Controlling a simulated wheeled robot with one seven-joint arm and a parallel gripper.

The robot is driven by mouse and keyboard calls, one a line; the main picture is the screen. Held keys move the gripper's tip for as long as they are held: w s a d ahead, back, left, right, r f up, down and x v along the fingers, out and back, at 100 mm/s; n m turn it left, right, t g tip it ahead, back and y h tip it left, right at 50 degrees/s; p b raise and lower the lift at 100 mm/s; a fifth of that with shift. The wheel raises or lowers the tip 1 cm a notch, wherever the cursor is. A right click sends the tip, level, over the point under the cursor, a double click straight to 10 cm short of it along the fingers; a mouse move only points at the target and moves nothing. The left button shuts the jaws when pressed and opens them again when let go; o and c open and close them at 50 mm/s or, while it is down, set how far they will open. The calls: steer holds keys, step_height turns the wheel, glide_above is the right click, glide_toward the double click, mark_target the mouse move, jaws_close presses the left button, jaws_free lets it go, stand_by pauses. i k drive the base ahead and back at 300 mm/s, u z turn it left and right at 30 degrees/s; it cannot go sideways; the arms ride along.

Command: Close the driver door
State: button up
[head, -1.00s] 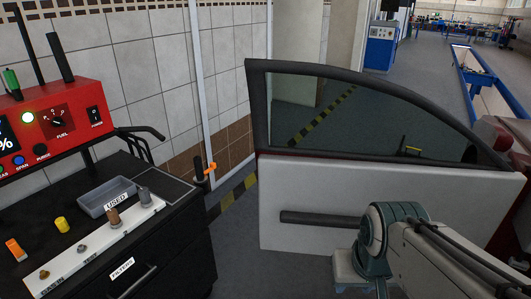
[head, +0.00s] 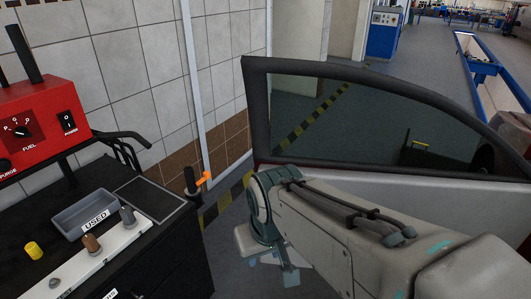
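The driver door (head: 440,205) stands open in the head view, with a dark frame around its window (head: 360,115) and a pale lower panel facing me. My arm crosses in front of the panel and hides much of it, including the dark bar on it. The end of my arm, with my gripper (head: 284,275), is by the door's left edge, low in the picture. The fingers are not clearly visible, and I cannot tell whether they touch the door.
A black cart (head: 150,245) with a grey tray (head: 85,215) and a red tester (head: 35,125) stands at left. A tiled wall (head: 145,70) is behind it. A strip of floor with a yellow-black line (head: 318,115) lies between cart and door. A blue cabinet (head: 384,35) is farther back.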

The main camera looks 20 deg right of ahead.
mark_target(473, 204)
steer(key=z, duration=0.25)
steer(key=i, duration=0.9)
steer(key=z, duration=0.4)
